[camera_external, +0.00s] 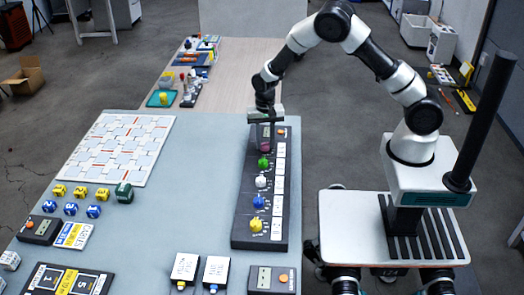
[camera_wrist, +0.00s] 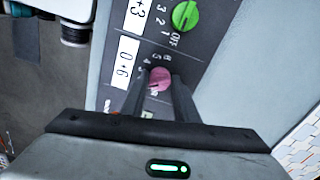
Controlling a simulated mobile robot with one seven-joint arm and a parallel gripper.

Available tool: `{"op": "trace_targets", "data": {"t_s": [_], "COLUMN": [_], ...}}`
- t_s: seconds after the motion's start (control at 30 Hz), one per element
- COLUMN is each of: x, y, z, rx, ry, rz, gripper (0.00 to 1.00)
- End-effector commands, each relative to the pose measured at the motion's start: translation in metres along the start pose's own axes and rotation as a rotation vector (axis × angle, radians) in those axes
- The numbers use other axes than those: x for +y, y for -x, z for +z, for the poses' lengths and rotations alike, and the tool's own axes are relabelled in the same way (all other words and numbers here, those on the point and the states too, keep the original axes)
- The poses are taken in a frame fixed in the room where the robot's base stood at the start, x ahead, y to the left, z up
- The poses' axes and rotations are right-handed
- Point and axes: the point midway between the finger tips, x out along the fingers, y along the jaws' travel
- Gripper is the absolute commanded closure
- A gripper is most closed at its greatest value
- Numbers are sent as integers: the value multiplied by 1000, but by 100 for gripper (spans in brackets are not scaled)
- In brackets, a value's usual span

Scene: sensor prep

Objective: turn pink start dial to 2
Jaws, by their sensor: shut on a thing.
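The pink dial (camera_wrist: 160,78) is at the far end of a dark dial panel (camera_external: 240,222), and it also shows in the external view (camera_external: 265,146). My gripper (camera_wrist: 162,84) is shut on the pink dial, one finger on each side, and points down at the panel. Small numbers are printed around the dial, but my fingers hide part of them, and the dial's setting cannot be read. A white label reading "0+6" (camera_wrist: 124,63) lies beside the dial.
A green dial (camera_wrist: 186,15) is next to the pink one. White, blue and yellow dials (camera_external: 256,226) follow toward the near end. A white grid board (camera_external: 120,145) and small coloured cubes lie to the left on the table. Bare tabletop lies left of the panel.

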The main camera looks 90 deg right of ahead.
Motion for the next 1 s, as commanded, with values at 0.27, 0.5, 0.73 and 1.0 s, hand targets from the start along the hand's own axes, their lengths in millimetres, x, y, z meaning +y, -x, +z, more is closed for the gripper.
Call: {"op": "trace_targets", "data": {"t_s": [0.27, 0.5, 0.73, 1.0], "x": [-1, -1, -1, 0], "y": [1, 1, 1, 0], "z": [0, 0, 0, 0], "rx": [1, 1, 1, 1], "ry": [-64, -72, -71, -71], "rz": [-2, -2, -2, -1], "gripper": [95, 95, 67, 54]}}
